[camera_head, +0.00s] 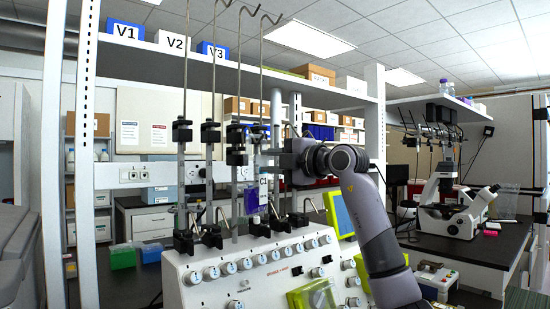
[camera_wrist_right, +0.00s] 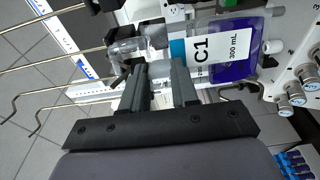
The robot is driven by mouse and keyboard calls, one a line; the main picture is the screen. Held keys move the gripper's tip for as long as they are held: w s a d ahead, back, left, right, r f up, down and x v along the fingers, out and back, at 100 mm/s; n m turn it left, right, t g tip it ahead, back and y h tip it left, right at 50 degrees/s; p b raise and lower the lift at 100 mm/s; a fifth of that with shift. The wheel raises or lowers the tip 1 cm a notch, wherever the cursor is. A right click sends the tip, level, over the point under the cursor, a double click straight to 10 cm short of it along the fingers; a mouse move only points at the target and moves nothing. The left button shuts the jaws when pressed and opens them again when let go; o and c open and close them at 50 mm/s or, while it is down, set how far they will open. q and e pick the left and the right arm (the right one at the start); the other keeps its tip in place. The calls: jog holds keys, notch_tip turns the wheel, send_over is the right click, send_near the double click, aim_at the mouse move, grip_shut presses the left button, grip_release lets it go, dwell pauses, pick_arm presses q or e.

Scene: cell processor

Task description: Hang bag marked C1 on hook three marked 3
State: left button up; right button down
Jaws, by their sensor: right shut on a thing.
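The bag marked C1 (camera_head: 263,190) has purple liquid in its lower part and hangs upright beside the poles above the white machine. In the right wrist view the bag (camera_wrist_right: 232,50) shows its white label with "C1" and "300 mL". My right gripper (camera_head: 272,160) is shut on the top end of the bag; its two dark fingers (camera_wrist_right: 160,72) show in the wrist view. Several thin metal poles with hooked tops rise from the machine, and the rightmost hook (camera_head: 272,17) is high above the gripper. The hook numbers are too small to read. My left gripper is not in view.
A white machine (camera_head: 215,292) with rows of knobs stands below the poles. A shelf (camera_head: 150,68) behind the poles carries boxes marked V1 (camera_head: 125,31), V2 (camera_head: 172,42) and V3 (camera_head: 213,50). A microscope (camera_head: 455,210) stands on the right bench.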

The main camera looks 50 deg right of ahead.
jog(key=shift+f, duration=0.25)
dwell(0.7)
jog(key=shift+c, duration=1.5)
grip_release()
jog(key=shift+s+d+b, duration=0.1)
jog(key=shift+s+b, duration=1.2)
jog(key=shift+s, duration=0.95)
jog(key=shift+s+b, duration=0.45)
jog(key=shift+s, duration=0.8)
